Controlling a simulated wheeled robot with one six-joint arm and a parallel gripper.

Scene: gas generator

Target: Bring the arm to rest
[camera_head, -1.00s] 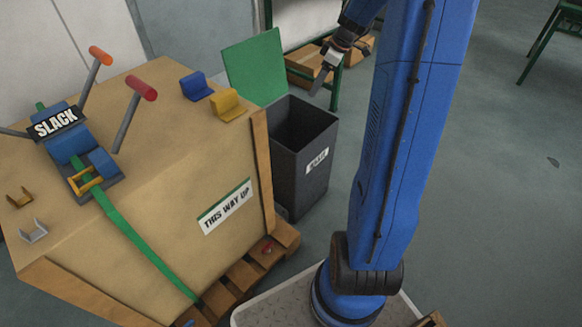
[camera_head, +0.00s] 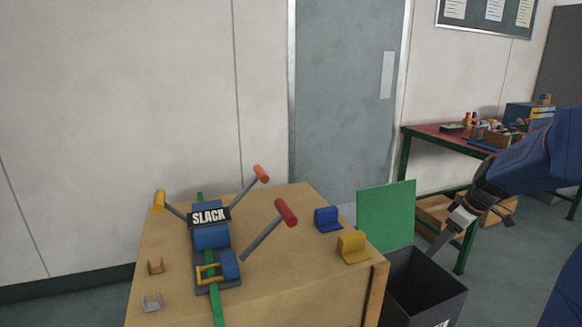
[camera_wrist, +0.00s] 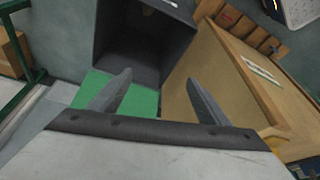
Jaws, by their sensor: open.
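My gripper (camera_head: 440,240) is above the dark open bin (camera_head: 423,288), at the right of the head view. In the wrist view my gripper (camera_wrist: 157,92) has its two fingers spread wide with nothing between them. The dark bin (camera_wrist: 143,42) and its green lid (camera_wrist: 140,100) lie beyond the fingers there. My blue arm reaches in from the right edge of the head view, so most of it is out of frame.
A wooden crate (camera_head: 300,290) carries a strap ratchet marked SLACK (camera_head: 209,217), levers with coloured grips, and blue (camera_head: 328,219) and yellow (camera_head: 352,247) corner pieces. A red-topped workbench (camera_head: 440,138) holding several items stands behind my arm. A grey door (camera_head: 340,100) is at the back.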

